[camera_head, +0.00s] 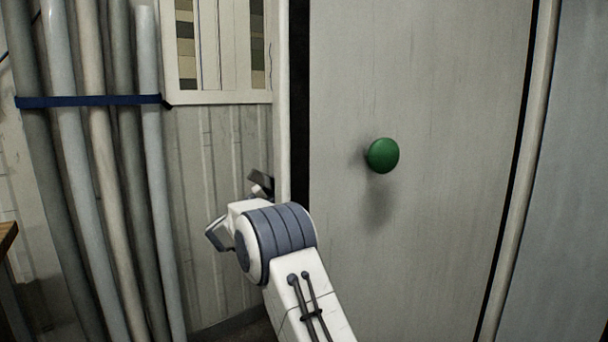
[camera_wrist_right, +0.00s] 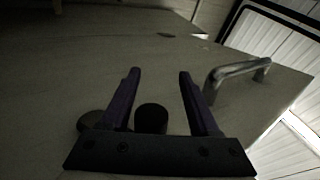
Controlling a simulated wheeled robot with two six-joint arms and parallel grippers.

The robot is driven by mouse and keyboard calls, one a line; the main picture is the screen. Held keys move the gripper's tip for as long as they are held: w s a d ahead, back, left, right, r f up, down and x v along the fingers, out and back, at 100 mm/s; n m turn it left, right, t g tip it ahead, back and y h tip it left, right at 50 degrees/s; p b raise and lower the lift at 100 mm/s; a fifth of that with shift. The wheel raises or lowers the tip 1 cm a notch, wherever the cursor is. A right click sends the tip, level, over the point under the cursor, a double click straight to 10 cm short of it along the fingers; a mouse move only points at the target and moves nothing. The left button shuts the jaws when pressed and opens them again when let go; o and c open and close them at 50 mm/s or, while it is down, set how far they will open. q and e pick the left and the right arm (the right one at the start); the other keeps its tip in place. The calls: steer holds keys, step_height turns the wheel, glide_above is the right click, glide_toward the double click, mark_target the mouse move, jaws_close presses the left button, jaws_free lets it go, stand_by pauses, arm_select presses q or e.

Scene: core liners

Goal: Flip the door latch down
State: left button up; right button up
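A pale door (camera_head: 430,250) with a round green knob (camera_head: 383,155) fills the right of the head view. No part there is clearly a latch. My arm reaches up from the bottom middle to the door's left edge, and its wrist hides most of the gripper. In the right wrist view my right gripper (camera_wrist_right: 158,75) has two purple fingers spread apart with nothing gripped. A dark cylinder (camera_wrist_right: 151,118) shows between the fingers, near the left one. A metal bar handle (camera_wrist_right: 238,70) stands right of the fingers on a pale surface. My left gripper is not in view.
Several upright pipes (camera_head: 95,200) with a blue strap (camera_head: 90,101) stand at the left. A pale framed panel (camera_head: 222,50) hangs above corrugated wall beside the door. A dark gap (camera_head: 300,100) runs along the door's left edge. A wooden corner (camera_head: 7,236) shows at far left.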

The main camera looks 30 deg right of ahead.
stand_by(0.3)
steer(key=b+v, duration=0.1)
steer(key=v, duration=0.2)
steer(key=b+v, duration=0.1)
steer(key=v, duration=0.2)
steer(key=shift+d+f, duration=0.1)
steer(key=shift+f, duration=0.2)
steer(key=b+v, duration=0.4)
steer(key=b, duration=0.2)
steer(key=shift+a+r, duration=0.15)
steer(key=shift+a, duration=0.15)
steer(key=shift+w, duration=0.1)
